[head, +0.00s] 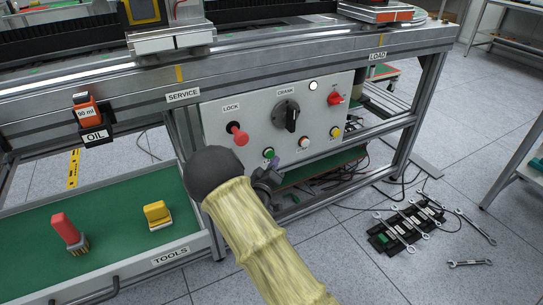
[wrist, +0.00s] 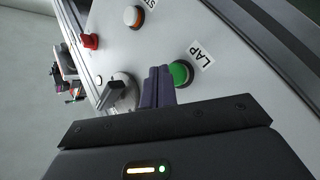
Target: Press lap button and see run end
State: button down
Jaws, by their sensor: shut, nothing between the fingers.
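The green lap button (head: 268,153) is at the lower left of the grey control panel (head: 250,112). In the wrist view the green button (wrist: 180,73) sits beside its LAP label (wrist: 201,54). My gripper (head: 275,163) is just in front of the panel, below and right of the button. In the wrist view my gripper (wrist: 156,72) has its purple fingers shut, tips beside the button's left edge. I cannot tell whether they touch it. A round white lamp (head: 313,85) glows at the top of the panel.
The panel also carries a red lock knob (head: 238,134), a black crank knob (head: 288,115), a red switch (head: 335,98), a white-and-orange button (head: 304,142) and a yellow button (head: 335,132). An open tools drawer (head: 110,215) extends at left. Wrenches (head: 405,226) lie on the floor at right.

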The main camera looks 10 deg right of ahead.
jog(key=shift+w, duration=0.1)
jog(key=shift+w+a, duration=0.1)
jog(key=shift+w, duration=0.2)
